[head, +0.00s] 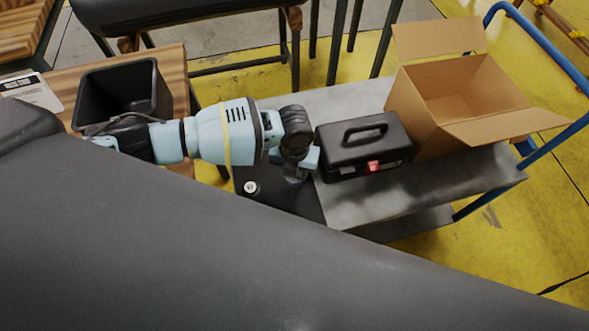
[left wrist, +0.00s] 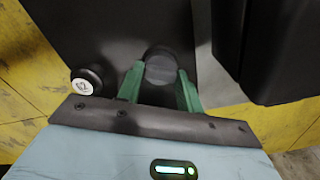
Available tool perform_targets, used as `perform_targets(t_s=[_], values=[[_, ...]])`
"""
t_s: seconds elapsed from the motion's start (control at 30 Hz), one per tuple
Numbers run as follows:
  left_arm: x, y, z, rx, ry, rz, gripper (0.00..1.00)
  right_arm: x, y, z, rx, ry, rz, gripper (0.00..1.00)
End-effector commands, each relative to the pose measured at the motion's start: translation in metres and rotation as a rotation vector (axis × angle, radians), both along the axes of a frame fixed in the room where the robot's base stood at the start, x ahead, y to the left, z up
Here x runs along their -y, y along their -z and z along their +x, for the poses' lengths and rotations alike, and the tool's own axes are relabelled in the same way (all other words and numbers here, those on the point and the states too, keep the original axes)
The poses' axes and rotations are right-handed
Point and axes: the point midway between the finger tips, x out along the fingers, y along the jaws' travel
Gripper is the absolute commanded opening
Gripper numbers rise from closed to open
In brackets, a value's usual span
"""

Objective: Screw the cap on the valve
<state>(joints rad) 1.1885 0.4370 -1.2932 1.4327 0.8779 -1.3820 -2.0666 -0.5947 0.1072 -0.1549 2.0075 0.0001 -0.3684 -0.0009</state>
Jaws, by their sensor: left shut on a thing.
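My left gripper (head: 296,172) is over the dark panel on the grey cart, beside the black toolbox. In the left wrist view its green fingers (left wrist: 160,72) are shut on a dark round piece that looks like the cap (left wrist: 160,63). The cap is dark against the panel, so its lower edge is hard to make out. The big dark grey inflated tube of the boat (head: 200,250) fills the front of the head view. I cannot make out a valve on it. My right gripper is not in view.
A round black knob with a white top (head: 250,187) sits on the dark panel (head: 270,200), left of my gripper. The black toolbox (head: 362,160) and an open cardboard box (head: 425,110) stand on the cart (head: 390,205). A black bin (head: 125,85) stands on a wooden table.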

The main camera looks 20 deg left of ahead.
Motion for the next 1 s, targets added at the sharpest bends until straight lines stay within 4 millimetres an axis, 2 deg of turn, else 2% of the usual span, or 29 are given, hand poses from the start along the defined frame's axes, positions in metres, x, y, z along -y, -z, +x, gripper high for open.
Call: perform_targets(t_s=[0.2, 0.6, 1.0], values=[[-0.001, 0.002, -0.001, -0.004, 0.04, 0.002, 0.13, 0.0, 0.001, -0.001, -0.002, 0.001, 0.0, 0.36], [0.0, 0.002, -0.001, -0.004, 0.468, 0.001, 0.13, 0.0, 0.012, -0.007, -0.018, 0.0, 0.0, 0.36], [-0.001, 0.001, -0.001, -0.003, 0.515, 0.001, 0.13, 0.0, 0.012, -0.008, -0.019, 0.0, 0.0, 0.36]])
